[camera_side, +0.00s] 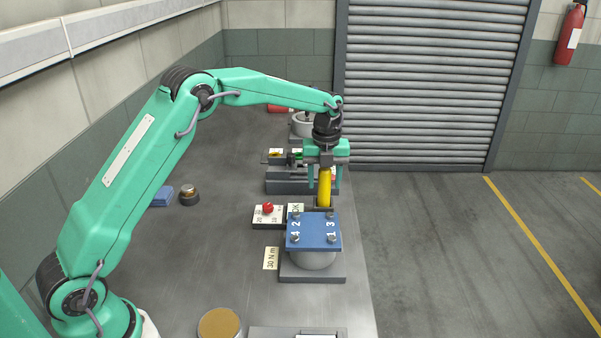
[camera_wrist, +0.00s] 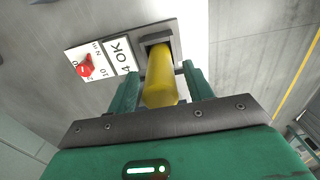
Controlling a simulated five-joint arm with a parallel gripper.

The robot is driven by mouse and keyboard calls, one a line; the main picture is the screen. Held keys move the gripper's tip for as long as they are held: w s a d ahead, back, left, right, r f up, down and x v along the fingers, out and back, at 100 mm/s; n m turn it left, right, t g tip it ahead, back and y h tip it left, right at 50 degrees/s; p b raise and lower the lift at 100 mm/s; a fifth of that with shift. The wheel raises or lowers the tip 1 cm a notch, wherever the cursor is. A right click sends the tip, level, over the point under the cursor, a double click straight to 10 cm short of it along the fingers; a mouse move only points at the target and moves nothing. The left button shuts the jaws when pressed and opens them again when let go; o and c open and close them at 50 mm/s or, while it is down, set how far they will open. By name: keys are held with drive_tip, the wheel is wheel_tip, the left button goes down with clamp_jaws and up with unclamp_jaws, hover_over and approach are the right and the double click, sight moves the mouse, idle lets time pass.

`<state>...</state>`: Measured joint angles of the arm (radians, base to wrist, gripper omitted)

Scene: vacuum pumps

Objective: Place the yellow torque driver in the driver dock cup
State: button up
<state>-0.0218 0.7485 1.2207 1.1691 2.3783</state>
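The yellow torque driver (camera_side: 324,187) stands upright between the fingers of my gripper (camera_side: 325,185). Its lower end is in a dark square cup (camera_side: 332,209), just behind the pump with the blue plate. In the wrist view the yellow driver (camera_wrist: 160,78) runs down into the square opening of the grey cup (camera_wrist: 156,37). My gripper (camera_wrist: 160,78) has a green finger on each side of the driver, with a narrow gap showing on both sides. It looks open around the driver. The driver's tip is hidden inside the cup.
A pump with a blue numbered plate (camera_side: 313,232) stands close in front of the cup. A torque setter with a red knob (camera_side: 268,209) sits to its left. A grey fixture (camera_side: 287,184) and another pump (camera_side: 301,127) are behind. The bench's left middle is mostly clear.

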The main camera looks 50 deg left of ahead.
drive_tip(key=shift+r, duration=0.1)
wheel_tip(320, 180, up, 12)
drive_tip(key=shift+r, duration=0.1)
idle(0.8)
idle(0.5)
